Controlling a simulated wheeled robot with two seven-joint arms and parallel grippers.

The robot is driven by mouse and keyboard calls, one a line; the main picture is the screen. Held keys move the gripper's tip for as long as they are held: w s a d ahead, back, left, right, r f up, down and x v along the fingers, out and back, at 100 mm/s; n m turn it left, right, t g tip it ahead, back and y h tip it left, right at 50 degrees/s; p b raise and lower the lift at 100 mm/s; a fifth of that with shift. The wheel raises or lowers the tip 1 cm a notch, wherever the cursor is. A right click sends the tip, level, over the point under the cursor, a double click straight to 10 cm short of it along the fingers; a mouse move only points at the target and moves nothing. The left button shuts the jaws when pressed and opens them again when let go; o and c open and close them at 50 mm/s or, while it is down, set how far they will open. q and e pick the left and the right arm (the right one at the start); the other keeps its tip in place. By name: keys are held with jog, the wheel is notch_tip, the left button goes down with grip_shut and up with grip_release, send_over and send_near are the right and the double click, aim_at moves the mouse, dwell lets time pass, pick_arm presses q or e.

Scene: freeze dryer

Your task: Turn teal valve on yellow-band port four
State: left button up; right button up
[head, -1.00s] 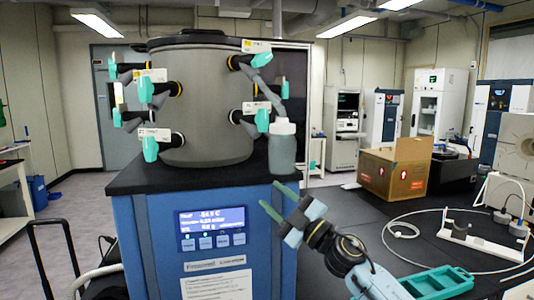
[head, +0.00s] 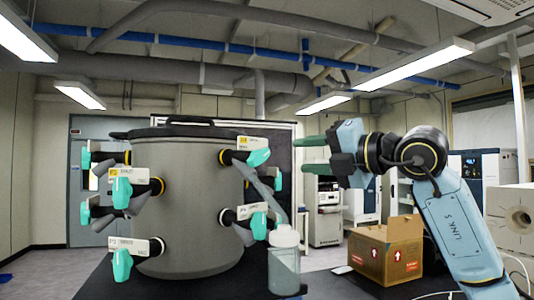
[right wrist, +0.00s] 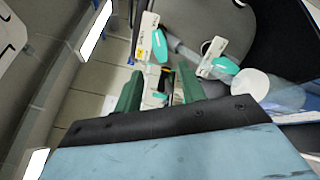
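The grey drum (head: 186,215) of the freeze dryer carries several ports with teal valves. In the head view, the upper right port has a yellow band (head: 227,157), a yellow-marked label (head: 243,142) and a teal valve (head: 258,157). Yellow bands also show at the upper left; the lower right port has a pale band. The label numbers are too small to read. My right gripper (head: 313,154) is open and empty, right of the upper right valve and apart from it. In the right wrist view, that teal valve (right wrist: 160,48) lies beyond the fingertips (right wrist: 160,88). My left gripper is out of view.
A clear bottle with a white cap (head: 284,237) stands or hangs at the drum's right, below my right gripper. A grey tube (head: 266,190) slopes down toward it. A cardboard box (head: 386,250) sits on the bench at right. Space above the drum is clear.

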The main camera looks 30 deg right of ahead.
aim_at(263, 157)
jog(key=p+x, duration=0.3)
jog(key=x, duration=0.7)
jog(key=shift+w+a+p, duration=0.1)
jog(key=shift+w+p, duration=0.05)
jog(key=shift+p, duration=0.15)
grip_shut()
